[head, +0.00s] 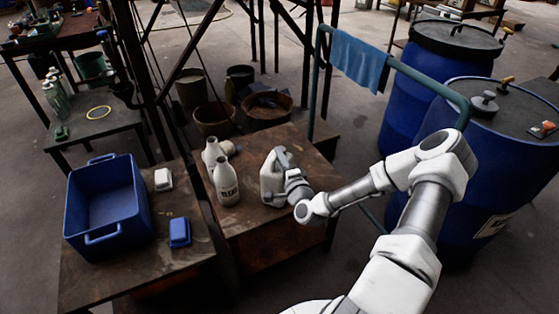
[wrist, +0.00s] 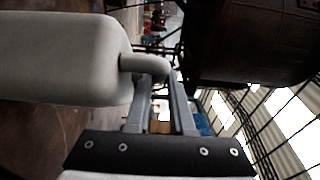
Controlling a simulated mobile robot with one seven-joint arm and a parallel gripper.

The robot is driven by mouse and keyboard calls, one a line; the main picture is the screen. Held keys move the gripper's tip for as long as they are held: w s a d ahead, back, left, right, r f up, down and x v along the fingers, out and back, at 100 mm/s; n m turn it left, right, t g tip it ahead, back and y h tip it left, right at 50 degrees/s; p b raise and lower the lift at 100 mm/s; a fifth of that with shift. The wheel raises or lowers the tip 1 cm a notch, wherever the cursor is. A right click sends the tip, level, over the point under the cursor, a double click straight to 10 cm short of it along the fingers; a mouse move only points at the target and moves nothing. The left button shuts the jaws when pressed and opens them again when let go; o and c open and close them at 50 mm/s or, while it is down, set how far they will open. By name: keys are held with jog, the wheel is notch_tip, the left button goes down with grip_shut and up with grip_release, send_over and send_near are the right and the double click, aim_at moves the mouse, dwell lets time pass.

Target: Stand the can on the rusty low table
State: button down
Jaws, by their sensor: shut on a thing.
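The can (head: 270,180) is a pale grey jug-like can with a side handle. It appears upright at the right part of the brown, rusty-looking low table (head: 255,215). Whether its base touches the top or hangs just above it, I cannot tell. My gripper (head: 287,172) is at the can's right side. In the wrist view, the can's body (wrist: 60,60) fills the upper left, turned sideways in the picture, and its handle runs between the fingers of my gripper (wrist: 160,80), shut on it. The can's far side is hidden.
Two pale bottles (head: 226,182) stand left of the can. A table on the left holds a blue crate (head: 105,205), a small blue box (head: 180,232) and a white one (head: 163,180). Blue barrels (head: 470,145) and a rail with a blue cloth (head: 358,62) are at right.

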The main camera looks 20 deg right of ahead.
jog(key=shift+f, duration=0.1)
jog(key=shift+f, duration=0.15)
jog(key=c, duration=0.8)
grip_release()
jog(key=shift+r, duration=0.2)
jog(key=s, duration=0.4)
jog(key=s+p, duration=0.1)
jog(key=s, duration=0.3)
jog(key=s+a, duration=0.1)
jog(key=s, duration=0.3)
jog(key=shift+p, duration=0.4)
